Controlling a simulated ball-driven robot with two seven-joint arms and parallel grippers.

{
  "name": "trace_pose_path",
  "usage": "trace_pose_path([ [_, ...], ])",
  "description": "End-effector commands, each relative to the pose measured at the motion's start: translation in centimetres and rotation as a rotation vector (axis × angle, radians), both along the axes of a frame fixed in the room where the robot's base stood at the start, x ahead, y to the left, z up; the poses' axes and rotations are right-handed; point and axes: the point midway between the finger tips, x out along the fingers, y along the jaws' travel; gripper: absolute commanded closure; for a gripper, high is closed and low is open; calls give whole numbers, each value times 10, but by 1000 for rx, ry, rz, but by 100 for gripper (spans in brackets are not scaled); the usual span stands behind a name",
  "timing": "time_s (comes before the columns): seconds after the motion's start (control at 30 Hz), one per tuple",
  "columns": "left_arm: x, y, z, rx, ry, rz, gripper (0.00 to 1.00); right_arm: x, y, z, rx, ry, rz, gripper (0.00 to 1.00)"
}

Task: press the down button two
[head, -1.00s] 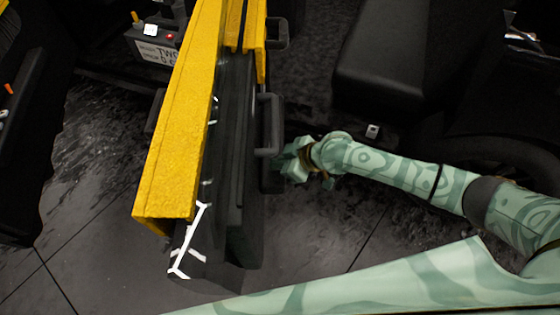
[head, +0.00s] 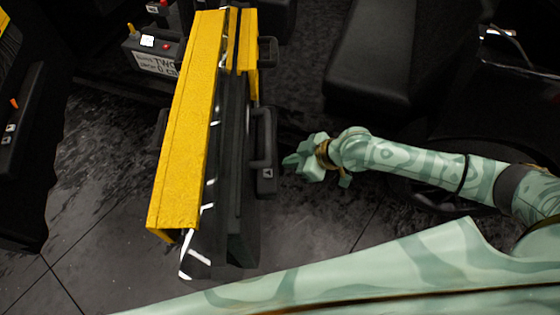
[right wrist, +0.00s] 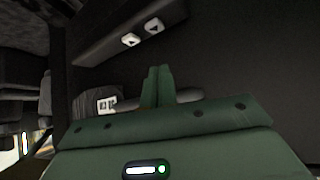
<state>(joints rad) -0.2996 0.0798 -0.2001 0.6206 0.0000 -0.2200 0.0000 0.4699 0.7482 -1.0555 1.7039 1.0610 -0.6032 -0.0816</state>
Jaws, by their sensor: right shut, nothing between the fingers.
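A dark button panel (head: 266,174) is at the near end of a black handle on the right side of the yellow-topped frame. One white button (head: 267,173) with a dark arrow shows on it. In the right wrist view, two white arrow buttons, one (right wrist: 130,40) and another (right wrist: 154,25), sit side by side on a dark strip. I cannot tell surely which is down. My right gripper (head: 288,161) is shut and empty, just right of the panel and apart from it. Its fingers (right wrist: 157,87) also show in the right wrist view, below the buttons. My left gripper is out of view.
The long yellow-topped frame (head: 186,130) stands over the dark tiled floor (head: 95,190). A black seat-like block (head: 370,70) is behind my right arm. A grey box with a label (head: 155,52) is at the back left. Another dark panel (head: 18,128) with small white buttons is at the far left.

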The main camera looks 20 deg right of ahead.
Motion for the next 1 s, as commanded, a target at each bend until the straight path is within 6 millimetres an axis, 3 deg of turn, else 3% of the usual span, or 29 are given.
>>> trace_pose_path([
  [0.2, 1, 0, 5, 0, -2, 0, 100, -7, -11, 14, 2, -1, 0, 100],
  [1.0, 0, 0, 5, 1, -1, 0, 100, -7, -11, 15, 2, -2, -1, 100],
])
